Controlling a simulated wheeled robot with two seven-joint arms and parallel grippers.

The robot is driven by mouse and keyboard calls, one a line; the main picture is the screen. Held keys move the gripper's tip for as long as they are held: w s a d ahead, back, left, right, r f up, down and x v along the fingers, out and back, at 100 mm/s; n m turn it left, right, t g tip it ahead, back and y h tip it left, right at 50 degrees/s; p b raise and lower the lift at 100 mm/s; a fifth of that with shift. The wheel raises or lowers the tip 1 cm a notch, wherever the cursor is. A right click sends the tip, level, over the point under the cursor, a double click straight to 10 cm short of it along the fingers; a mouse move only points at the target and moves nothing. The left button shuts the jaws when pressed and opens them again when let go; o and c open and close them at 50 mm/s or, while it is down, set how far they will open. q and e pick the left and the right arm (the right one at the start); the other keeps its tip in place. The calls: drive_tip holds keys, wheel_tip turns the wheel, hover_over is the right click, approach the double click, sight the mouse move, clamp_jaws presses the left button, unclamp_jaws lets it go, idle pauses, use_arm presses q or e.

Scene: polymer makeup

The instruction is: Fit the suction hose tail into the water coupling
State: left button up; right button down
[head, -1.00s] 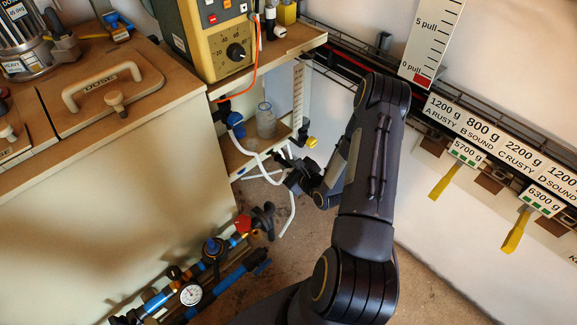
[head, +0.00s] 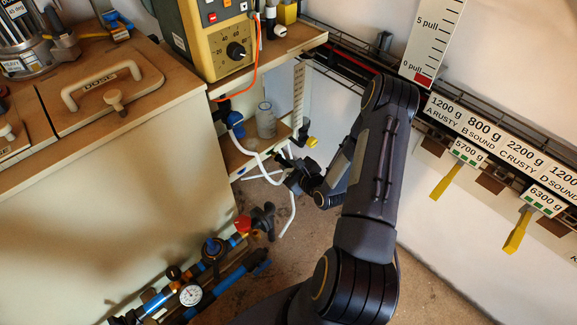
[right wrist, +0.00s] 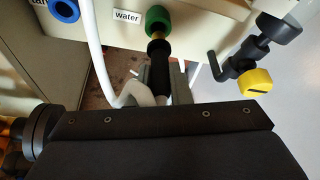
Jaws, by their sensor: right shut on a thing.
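The suction hose tail (right wrist: 158,75) has a black grip and a brass front end pointing at the green coupling. The brass end meets the coupling's rim in the picture; I cannot tell whether it is inside. My right gripper (right wrist: 160,88) is shut on the black grip; it also shows in the head view (head: 292,180) below the small shelf. A white hose (right wrist: 98,55) bends round beside the gripper. My left gripper is not in view.
A blue ring coupling (right wrist: 64,9) is left of the green one. A black valve with a yellow knob (right wrist: 258,80) hangs to the right. Pipes with a gauge (head: 191,295) lie low left.

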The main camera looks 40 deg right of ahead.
sight(282, 160)
idle(0.4)
drive_tip(key=shift+w+a+b, duration=0.15)
drive_tip(key=shift+w+b, duration=0.4)
drive_tip(key=shift+w, duration=1.2)
drive_tip(key=c, duration=1.3)
unclamp_jaws()
drive_tip(key=shift+o, duration=0.2)
drive_tip(key=shift+s, duration=0.15)
drive_tip(key=p+v, duration=0.1)
drive_tip(key=v, duration=0.6)
drive_tip(key=shift+s+r+p, duration=0.2)
drive_tip(key=shift+s+p, duration=0.05)
drive_tip(key=shift+p, duration=0.15)
